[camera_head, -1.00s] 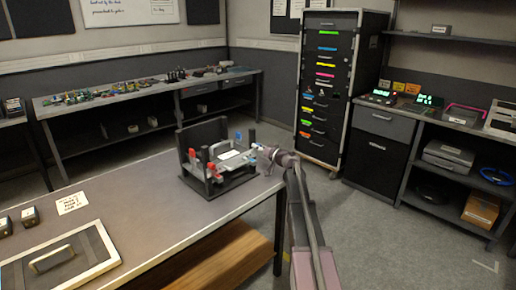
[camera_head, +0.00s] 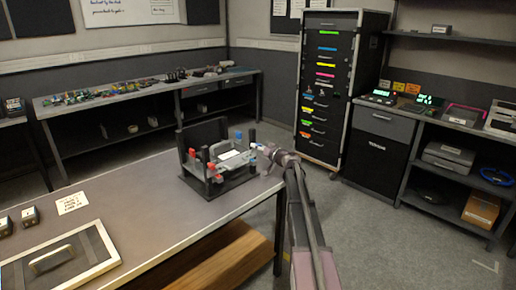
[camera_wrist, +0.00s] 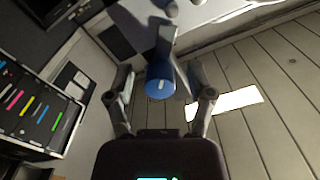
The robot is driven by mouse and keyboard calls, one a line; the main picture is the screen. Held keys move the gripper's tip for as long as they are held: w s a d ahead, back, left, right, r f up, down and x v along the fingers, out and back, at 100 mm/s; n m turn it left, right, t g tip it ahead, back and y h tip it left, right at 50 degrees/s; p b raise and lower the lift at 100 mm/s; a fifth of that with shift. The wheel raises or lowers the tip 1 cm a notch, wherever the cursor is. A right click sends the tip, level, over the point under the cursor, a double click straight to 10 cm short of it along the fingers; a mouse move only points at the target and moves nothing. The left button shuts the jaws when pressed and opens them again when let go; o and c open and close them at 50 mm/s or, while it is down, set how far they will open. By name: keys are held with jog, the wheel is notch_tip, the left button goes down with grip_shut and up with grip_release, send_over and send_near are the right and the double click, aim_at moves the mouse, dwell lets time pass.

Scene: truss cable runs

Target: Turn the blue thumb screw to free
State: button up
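A blue thumb screw (camera_wrist: 158,88) with a pale mark across its round face shows in the middle of the wrist view, with a blue part extending behind it. My gripper (camera_wrist: 160,98) is open, with one finger on each side of the screw and visible gaps between. In the head view, my gripper (camera_head: 264,152) is at the right side of a dark fixture (camera_head: 216,190) on the bench, next to a small blue spot (camera_head: 253,146). Another blue part (camera_head: 238,135) stands higher on the fixture. The fingertips are too small there to make out.
The fixture carries several red parts (camera_head: 211,167) and a white plate (camera_head: 229,155). The grey bench (camera_head: 140,205) is clear left of it, up to a white card (camera_head: 73,203) and a framed panel with a handle (camera_head: 62,262). A dark rack (camera_head: 341,75) stands behind on the right.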

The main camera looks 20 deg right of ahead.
jog(key=shift+s, duration=0.15)
jog(key=v, duration=1.2)
jog(key=shift+d, duration=0.1)
dwell(0.3)
